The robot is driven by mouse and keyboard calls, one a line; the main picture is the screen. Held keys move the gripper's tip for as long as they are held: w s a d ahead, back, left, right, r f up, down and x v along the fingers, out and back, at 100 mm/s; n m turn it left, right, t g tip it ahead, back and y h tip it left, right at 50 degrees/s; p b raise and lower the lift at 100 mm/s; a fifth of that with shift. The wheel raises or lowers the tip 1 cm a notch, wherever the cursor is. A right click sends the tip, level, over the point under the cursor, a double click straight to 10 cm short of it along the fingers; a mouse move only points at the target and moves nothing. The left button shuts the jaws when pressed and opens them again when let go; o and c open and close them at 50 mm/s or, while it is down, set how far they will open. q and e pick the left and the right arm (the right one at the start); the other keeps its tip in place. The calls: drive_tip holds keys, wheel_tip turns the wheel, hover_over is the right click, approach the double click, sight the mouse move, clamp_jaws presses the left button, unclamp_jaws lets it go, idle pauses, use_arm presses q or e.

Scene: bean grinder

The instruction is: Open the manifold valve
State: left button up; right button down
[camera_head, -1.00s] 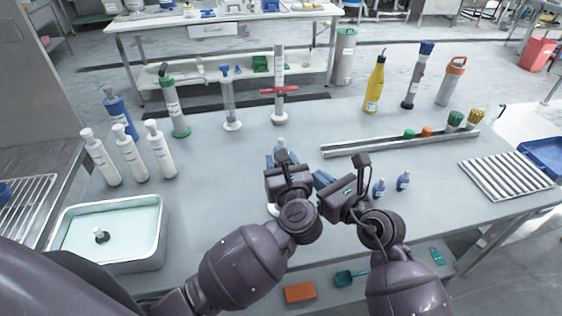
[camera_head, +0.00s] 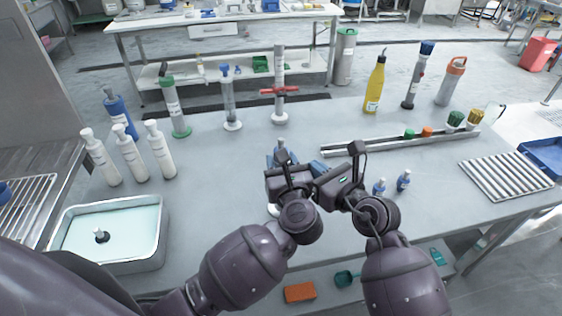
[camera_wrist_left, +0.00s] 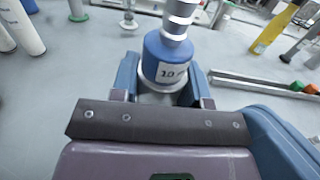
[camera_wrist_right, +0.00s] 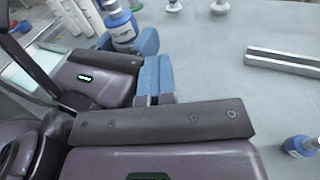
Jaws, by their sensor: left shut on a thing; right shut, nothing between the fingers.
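A small blue bottle-like body (camera_wrist_left: 168,60) with a pale "10" label and a ribbed grey neck stands upright between the blue fingers of my left gripper (camera_wrist_left: 165,84), which is shut on it. Its top shows past the left gripper in the head view (camera_head: 281,146). My right gripper (camera_head: 318,166) is shut and empty, just right of the left one. In the right wrist view its blue fingertips (camera_wrist_right: 163,76) lie to the right of the held body (camera_wrist_right: 121,27), apart from it. I cannot tell which part is the manifold valve. A red-handled clear column (camera_head: 279,92) stands farther back.
Two small blue bottles (camera_head: 403,181) stand right of my right gripper. A metal rail (camera_head: 370,146) lies behind them. White bottles (camera_head: 129,155) and a water tray (camera_head: 160,220) are at the left. A ribbed rack (camera_head: 505,176) is at the right. The table's centre-left is clear.

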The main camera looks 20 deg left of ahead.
drive_tip(key=shift+w+a+r, duration=0.15)
drive_tip(key=shift+a+r, duration=0.3)
drive_tip(key=shift+a, duration=0.35)
drive_tip(key=shift+s+d+f, duration=0.15)
drive_tip(key=shift+s+d, duration=0.65)
drive_tip(key=shift+s, duration=0.25)
drive_tip(key=shift+s+d+f, duration=0.1)
drive_tip(key=shift+s+d, duration=0.65)
drive_tip(key=shift+s, duration=0.3)
drive_tip(key=w+v, duration=0.1)
drive_tip(key=v, duration=0.7)
drive_tip(key=shift+d, duration=0.45)
drive_tip(key=shift+r, duration=0.1)
